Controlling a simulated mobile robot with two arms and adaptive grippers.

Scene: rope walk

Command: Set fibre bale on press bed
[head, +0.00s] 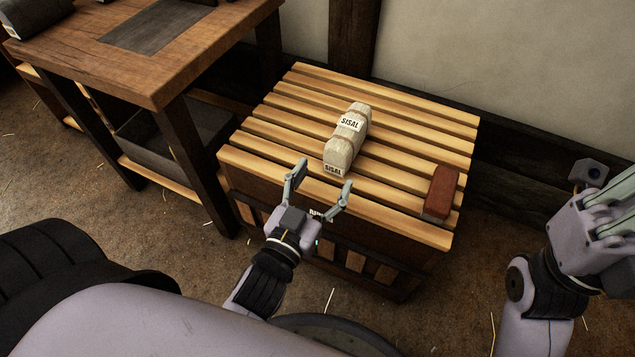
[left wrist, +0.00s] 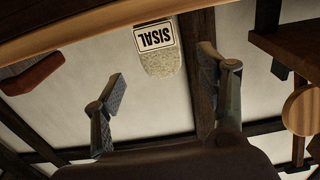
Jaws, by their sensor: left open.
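The fibre bale (head: 347,137), pale and wrapped with bands, has SISAL labels and lies on a slatted wooden stand (head: 290,105). My left gripper (head: 321,179) is open and empty at the stand's near edge, just short of the bale's near end. In the left wrist view the bale (left wrist: 160,62) shows upside down beyond and between the open fingers (left wrist: 172,85), apart from them. A label on the stand's front is mostly hidden by my gripper. No surface is clearly marked as the press bed. My right arm shows at the right edge, its fingertips out of sight.
A red-brown block (head: 441,192) lies on the stand's right side. A dark bin (head: 165,135) sits below. A wall closes off the back.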

